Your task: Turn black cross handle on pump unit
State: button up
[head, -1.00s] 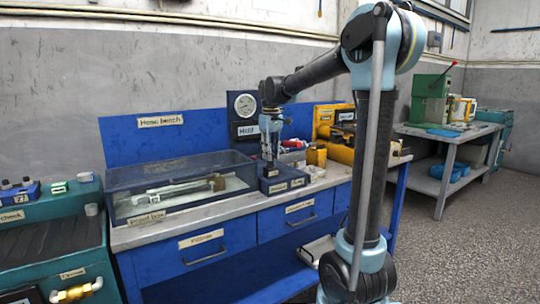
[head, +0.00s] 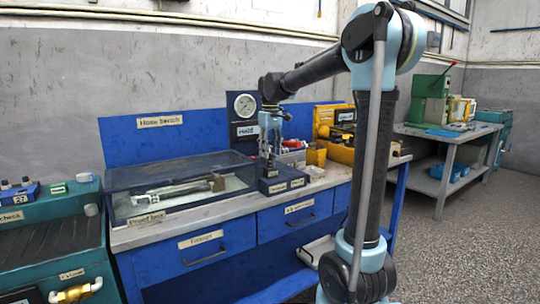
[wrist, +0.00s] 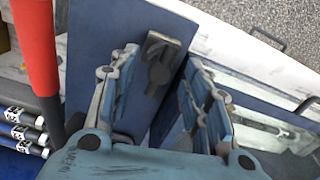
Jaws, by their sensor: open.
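The pump unit is a small blue box (head: 280,184) with pale labels, standing on the bench right of the clear-lidded box. My gripper (head: 268,158) points down just above it in the head view. In the wrist view, my gripper (wrist: 160,105) is open, with one blue finger on each side of the gap. A dark, cross-like handle (wrist: 160,68) on a beige-grey plate shows between and beyond the fingers, against the blue surface. I cannot tell whether the fingers touch it. The handle is too small and covered to make out in the head view.
A red lever (wrist: 37,50) stands close left of my gripper in the wrist view, with several labelled dark cylinders (wrist: 22,130) below it. A gauge (head: 245,105) on a blue panel stands behind. The clear-lidded box (head: 180,190) is to the left, and yellow equipment (head: 335,120) to the right.

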notch_tip(320, 180, up, 11)
jog(key=shift+f, duration=0.2)
dwell(0.4)
jog(key=s+d+f+m+t, duration=0.1)
jog(key=s+d+f+m, duration=0.1)
jog(key=s+d+f, duration=0.5)
jog(key=s+d+f+m, duration=0.2)
jog(key=s+d+f, duration=0.4)
jog(key=s, duration=0.4)
jog(key=s+d+f+m, duration=0.2)
jog(key=s+d+f, duration=0.2)
jog(key=s+f, duration=0.3)
jog(key=s+d+f+m+t, duration=0.1)
jog(key=s+d+f+m, duration=0.1)
jog(key=s+f, duration=0.6)
notch_tip(320, 180, down, 4)
jog(key=shift+d+f, duration=0.2)
jog(key=shift+d, duration=0.65)
